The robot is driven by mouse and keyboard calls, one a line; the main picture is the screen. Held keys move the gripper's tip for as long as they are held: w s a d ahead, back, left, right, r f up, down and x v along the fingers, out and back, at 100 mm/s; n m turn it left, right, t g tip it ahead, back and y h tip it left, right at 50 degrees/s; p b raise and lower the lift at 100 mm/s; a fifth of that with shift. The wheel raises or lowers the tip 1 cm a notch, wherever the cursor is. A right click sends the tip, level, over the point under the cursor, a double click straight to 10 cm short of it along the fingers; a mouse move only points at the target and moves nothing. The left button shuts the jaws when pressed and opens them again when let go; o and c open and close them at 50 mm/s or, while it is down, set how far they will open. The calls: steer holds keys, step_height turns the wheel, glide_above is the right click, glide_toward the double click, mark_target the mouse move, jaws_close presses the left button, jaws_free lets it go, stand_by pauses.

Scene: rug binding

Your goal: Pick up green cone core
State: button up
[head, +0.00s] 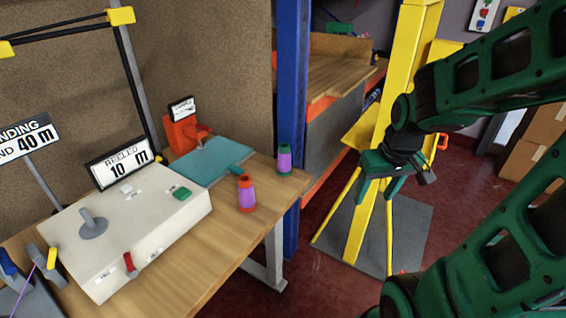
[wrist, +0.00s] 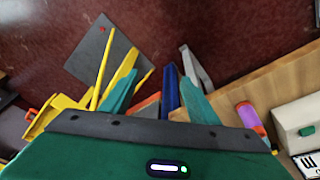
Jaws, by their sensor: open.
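The green cone core (head: 285,158) stands upright near the far right corner of the wooden table in the head view, with purple thread around its middle and green showing at top and bottom. My gripper (head: 378,194) is open and empty, to the right of the table and apart from the core. In the wrist view my gripper's two teal fingers (wrist: 160,88) are spread apart, with nothing visible between them but background. I cannot make out the green core in the wrist view.
A similar cone with orange-red ends (head: 246,193) stands nearer on the table (head: 215,262); a purple cone (wrist: 250,117) shows in the wrist view. A teal pad (head: 208,160), red device (head: 182,135) and white machine (head: 125,235) occupy the table. A blue post (head: 292,80) rises behind the core.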

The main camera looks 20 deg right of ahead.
steer(key=w+a+f+n+t+y, duration=0.1)
steer(key=w+a+f+n+t, duration=0.15)
steer(key=w, duration=0.55)
steer(key=w+a+f+n+t+y, duration=0.1)
steer(key=w+a+f+n+t, duration=0.2)
steer(key=w, duration=0.6)
steer(key=m+t, duration=0.1)
steer(key=t, duration=0.3)
glide_toward(287, 162)
steer(key=shift+w+a+f+y, duration=0.2)
steer(key=shift+a+f+y, duration=0.2)
steer(key=shift+a+f, duration=0.35)
steer(key=shift+w+d+m+t+h, duration=0.3)
steer(key=shift+w+m+t, duration=0.15)
steer(key=shift+w+t, duration=0.25)
steer(key=x, duration=0.5)
steer(key=shift+d+f+x, duration=0.1)
steer(key=shift+d+x, duration=0.1)
steer(key=shift+x, duration=1.2)
steer(key=shift+d+f+x, duration=0.1)
steer(key=shift+d+x, duration=0.05)
steer(key=shift+x, duration=1.2)
steer(key=c, duration=1.1)
